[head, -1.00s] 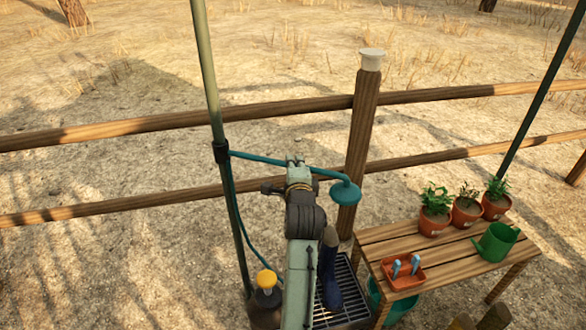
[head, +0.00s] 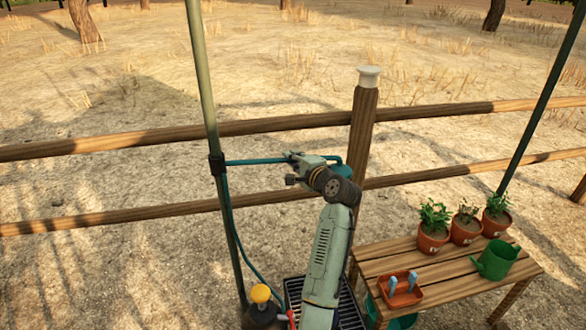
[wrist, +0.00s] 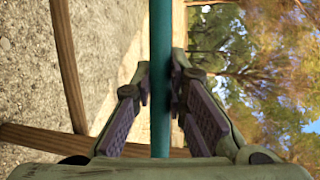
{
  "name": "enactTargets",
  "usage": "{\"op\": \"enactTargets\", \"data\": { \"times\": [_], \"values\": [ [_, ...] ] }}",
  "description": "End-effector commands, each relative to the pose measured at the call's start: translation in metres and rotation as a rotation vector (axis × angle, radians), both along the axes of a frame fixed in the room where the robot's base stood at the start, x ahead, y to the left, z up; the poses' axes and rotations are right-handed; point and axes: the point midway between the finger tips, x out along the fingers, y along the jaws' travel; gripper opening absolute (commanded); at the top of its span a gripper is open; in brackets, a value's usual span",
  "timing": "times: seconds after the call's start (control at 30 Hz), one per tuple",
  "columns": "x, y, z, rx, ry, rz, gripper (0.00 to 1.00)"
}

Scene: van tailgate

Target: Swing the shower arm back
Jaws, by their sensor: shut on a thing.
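The teal shower arm (head: 255,162) runs nearly level to the right from a dark bracket (head: 217,164) on the green pole. Its shower head (head: 342,169) is at the right end, mostly hidden behind my wrist, in front of the fence post. My gripper (head: 293,157) is on the arm, toward the head end. In the wrist view the teal tube (wrist: 160,65) passes between the two fingers of my gripper (wrist: 161,78), which are closed in around it.
A wooden fence (head: 130,137) with a white-capped post (head: 362,125) stands behind. A slatted bench (head: 400,255) at right holds potted plants (head: 433,225), a green watering can (head: 496,260) and an orange tray (head: 400,292). A yellow knob (head: 260,293) and a dark grate (head: 350,310) are below.

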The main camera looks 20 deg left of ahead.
Motion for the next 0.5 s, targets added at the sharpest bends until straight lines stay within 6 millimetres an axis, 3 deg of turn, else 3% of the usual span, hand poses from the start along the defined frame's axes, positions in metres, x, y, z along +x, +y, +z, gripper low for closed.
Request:
{"op": "enactTargets", "data": {
  "times": [0.5],
  "values": [
    [0.0108,0.0053,0.0005,-0.002,-0.002,0.051,0.00]
  ]
}}
